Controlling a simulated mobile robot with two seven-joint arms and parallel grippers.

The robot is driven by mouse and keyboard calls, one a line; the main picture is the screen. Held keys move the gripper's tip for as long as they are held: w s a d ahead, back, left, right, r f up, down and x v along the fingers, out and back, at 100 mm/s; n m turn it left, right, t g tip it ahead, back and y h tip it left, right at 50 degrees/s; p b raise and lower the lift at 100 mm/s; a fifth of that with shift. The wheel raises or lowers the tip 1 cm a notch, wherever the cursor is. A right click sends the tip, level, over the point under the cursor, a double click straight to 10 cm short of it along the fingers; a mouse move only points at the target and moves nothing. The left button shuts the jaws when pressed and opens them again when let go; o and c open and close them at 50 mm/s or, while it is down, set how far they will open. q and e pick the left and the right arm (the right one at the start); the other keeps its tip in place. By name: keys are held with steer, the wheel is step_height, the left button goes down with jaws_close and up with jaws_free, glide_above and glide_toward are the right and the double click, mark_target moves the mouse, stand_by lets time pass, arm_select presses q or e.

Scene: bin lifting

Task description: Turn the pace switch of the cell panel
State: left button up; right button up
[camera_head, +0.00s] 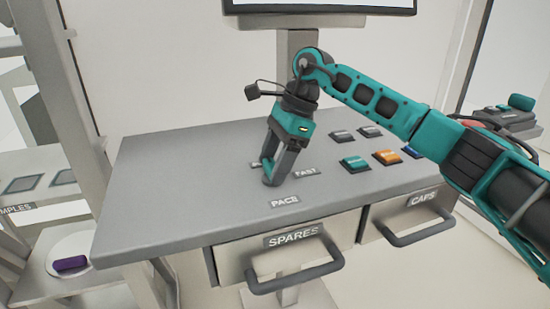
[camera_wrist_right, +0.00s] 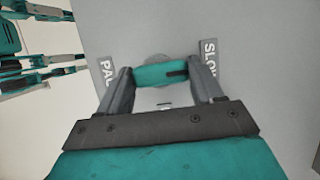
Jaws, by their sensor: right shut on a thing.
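The pace switch (camera_wrist_right: 158,74) is a teal bar knob with a dark mark at one end, on a round grey base. It shows in the right wrist view between the two fingers. My right gripper (camera_head: 269,175) is over the panel top behind the PACE label (camera_head: 285,201). It is shut on the knob, with one finger at each end of the bar. In the head view the fingers mostly hide the knob. The FAST label (camera_head: 305,172) is right of the fingers. The SLOW label (camera_wrist_right: 210,56) shows in the wrist view. My left gripper is not in view.
The grey cell panel (camera_head: 165,205) has several buttons, including an orange one (camera_head: 386,157) and a green one (camera_head: 355,163), right of the gripper. SPARES (camera_head: 293,238) and CAPS (camera_head: 423,199) drawers have protruding handles in front. A screen (camera_head: 320,4) stands behind.

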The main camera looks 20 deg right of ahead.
stand_by(0.4)
steer(key=o, duration=1)
steer(key=shift+o, duration=0.2)
steer(key=shift+r, duration=0.1)
steer(key=v, duration=1.2)
steer(key=shift+r, duration=0.4)
steer(key=shift+f, duration=0.1)
